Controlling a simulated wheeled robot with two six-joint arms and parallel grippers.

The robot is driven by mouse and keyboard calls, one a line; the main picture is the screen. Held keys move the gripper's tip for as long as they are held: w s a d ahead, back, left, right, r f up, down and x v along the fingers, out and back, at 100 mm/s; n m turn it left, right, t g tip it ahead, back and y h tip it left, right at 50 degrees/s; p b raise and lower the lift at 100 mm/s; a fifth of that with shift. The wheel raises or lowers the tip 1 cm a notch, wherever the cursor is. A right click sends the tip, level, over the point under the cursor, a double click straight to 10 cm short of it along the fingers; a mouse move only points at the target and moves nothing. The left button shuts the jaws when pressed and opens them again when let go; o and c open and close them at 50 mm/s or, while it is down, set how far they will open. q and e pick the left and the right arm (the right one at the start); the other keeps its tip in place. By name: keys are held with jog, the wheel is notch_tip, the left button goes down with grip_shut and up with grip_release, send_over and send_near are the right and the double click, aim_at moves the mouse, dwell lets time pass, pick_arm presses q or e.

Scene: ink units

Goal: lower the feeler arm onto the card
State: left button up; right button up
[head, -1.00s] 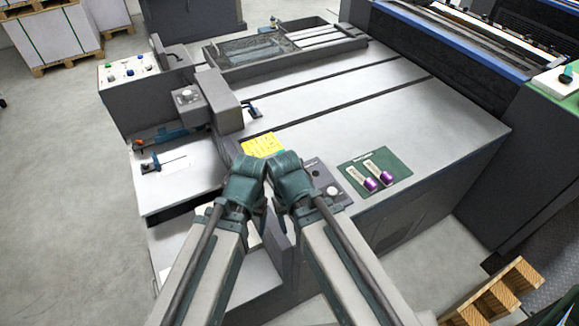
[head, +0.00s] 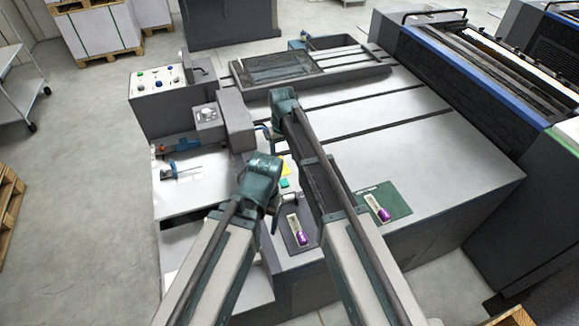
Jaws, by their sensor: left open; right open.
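My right gripper (head: 284,98) is far out over the machine table, just before the long tray. Its fingers are mostly hidden by its own body. A small blue lever (head: 263,130), possibly the feeler arm, shows at the grey block's right side, below the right gripper; I cannot tell if they touch. My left gripper (head: 261,183) is lower and nearer, over the table's front left part, with nothing seen in it. A yellow card (head: 286,169) is partly hidden between the arms, with a small green piece (head: 284,183) by it.
A purple-ended piece (head: 298,229) lies on a dark pad, another (head: 379,208) on a green mat (head: 398,203). The grey block (head: 207,118) and control box (head: 158,90) stand left. The long tray (head: 275,68) lies behind.

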aim_at(284, 181)
jog(key=f+b, duration=0.9)
jog(key=w+f+b, duration=0.1)
jog(key=f+b, duration=0.3)
jog(key=b, duration=0.1)
jog(key=shift+a+f, duration=0.15)
jog(key=shift+f, duration=0.1)
pick_arm(q)
notch_tip(284, 181, down, 13)
jog(key=shift+f, duration=0.2)
pick_arm(e)
jog(key=shift+r, duration=0.1)
grip_shut()
dwell(0.6)
